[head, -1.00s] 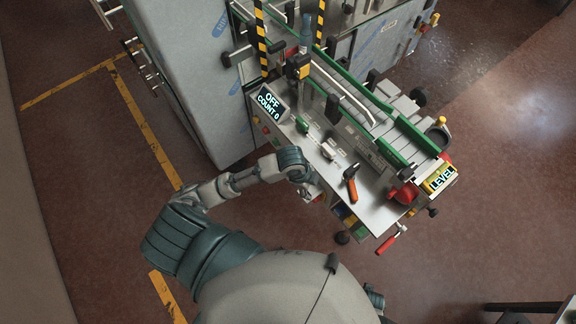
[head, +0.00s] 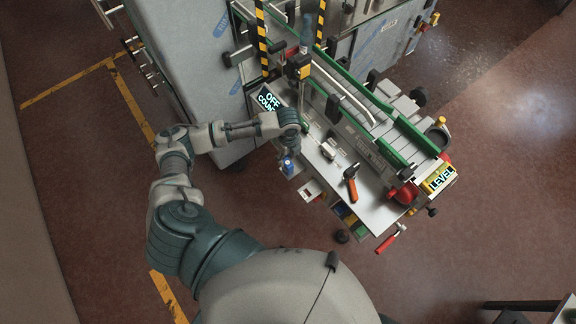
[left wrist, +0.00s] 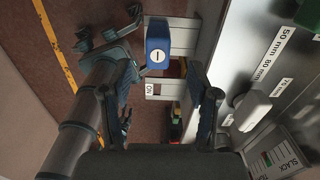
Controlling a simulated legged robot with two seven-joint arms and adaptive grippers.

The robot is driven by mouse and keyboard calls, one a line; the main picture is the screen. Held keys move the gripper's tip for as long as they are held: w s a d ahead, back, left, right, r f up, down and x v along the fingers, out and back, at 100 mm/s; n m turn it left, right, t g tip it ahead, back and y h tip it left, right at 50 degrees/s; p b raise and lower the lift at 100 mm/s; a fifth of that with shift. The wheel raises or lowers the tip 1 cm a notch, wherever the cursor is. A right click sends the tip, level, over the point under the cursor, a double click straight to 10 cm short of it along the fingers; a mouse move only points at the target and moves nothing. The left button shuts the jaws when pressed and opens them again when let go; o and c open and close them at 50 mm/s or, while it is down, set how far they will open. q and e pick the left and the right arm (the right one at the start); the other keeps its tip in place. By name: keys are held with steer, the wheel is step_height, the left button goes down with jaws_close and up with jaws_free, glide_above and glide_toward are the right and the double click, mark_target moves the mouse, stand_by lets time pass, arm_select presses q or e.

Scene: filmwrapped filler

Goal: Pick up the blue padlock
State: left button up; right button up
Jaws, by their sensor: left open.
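The blue padlock (head: 288,166) shows at the left front edge of the workbench in the head view. In the left wrist view the blue padlock (left wrist: 158,45) has a white round label with a dark mark and sits just beyond the fingertips. My left gripper (left wrist: 163,82) is open and empty, with one finger on each side of the picture's middle. In the head view my left gripper (head: 290,150) is mostly hidden by its own wrist, just above the padlock. I see no contact.
A tall grey wrapped cabinet (head: 190,60) stands beside my left forearm. Red-brown floor lies open in front.

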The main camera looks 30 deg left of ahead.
mark_target(287, 162)
arm_select(q)
steer(key=f, duration=0.3)
steer(key=shift+a, duration=0.25)
steer(key=f, duration=0.3)
steer(key=f+p, duration=0.1)
steer(key=f, duration=0.1)
steer(key=shift+d, duration=0.25)
steer(key=shift+s+a, duration=0.1)
steer(key=shift+a, duration=0.1)
jaws_close()
